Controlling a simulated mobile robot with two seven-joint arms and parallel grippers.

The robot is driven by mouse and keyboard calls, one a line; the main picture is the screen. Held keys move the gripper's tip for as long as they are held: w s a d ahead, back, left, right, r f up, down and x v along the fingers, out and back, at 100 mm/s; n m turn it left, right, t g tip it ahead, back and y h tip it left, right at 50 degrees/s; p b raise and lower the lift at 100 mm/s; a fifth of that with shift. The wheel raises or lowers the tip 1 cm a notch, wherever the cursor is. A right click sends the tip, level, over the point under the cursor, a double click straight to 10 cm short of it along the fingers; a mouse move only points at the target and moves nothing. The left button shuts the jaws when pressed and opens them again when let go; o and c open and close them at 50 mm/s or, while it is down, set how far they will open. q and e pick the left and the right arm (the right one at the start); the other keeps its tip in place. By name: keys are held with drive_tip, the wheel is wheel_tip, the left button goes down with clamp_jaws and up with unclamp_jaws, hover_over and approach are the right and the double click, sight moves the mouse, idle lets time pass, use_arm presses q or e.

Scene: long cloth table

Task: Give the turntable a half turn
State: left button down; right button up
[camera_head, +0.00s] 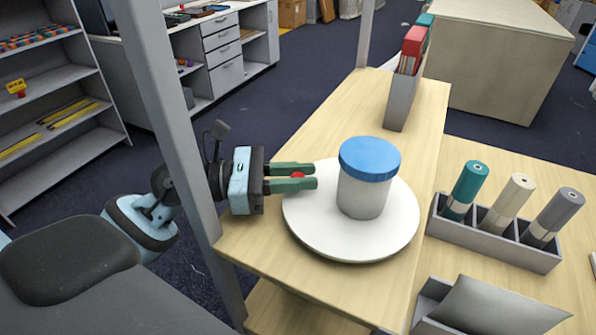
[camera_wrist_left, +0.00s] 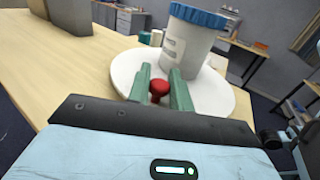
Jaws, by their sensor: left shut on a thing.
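The white round turntable (camera_head: 330,235) lies on the wooden table. A white tub with a blue lid (camera_head: 364,190) stands upright on it. A small red knob (camera_head: 297,175) sits at the turntable's left edge; it also shows in the left wrist view (camera_wrist_left: 158,87). My left gripper (camera_head: 315,177) comes in from the left, with its green fingers on either side of the red knob and shut on it. In the left wrist view the fingers (camera_wrist_left: 161,88) flank the knob, with the tub just beyond. My right gripper is not in view.
A grey holder with three rolls (camera_head: 495,235) stands to the right of the turntable. A file box (camera_head: 402,95) stands behind it. A grey tray (camera_head: 480,310) is at the front right. A grey post (camera_head: 176,130) rises beside my left arm.

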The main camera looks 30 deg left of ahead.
use_arm(q)
drive_tip(key=c, duration=1.3)
unclamp_jaws()
drive_tip(key=shift+c, duration=0.2)
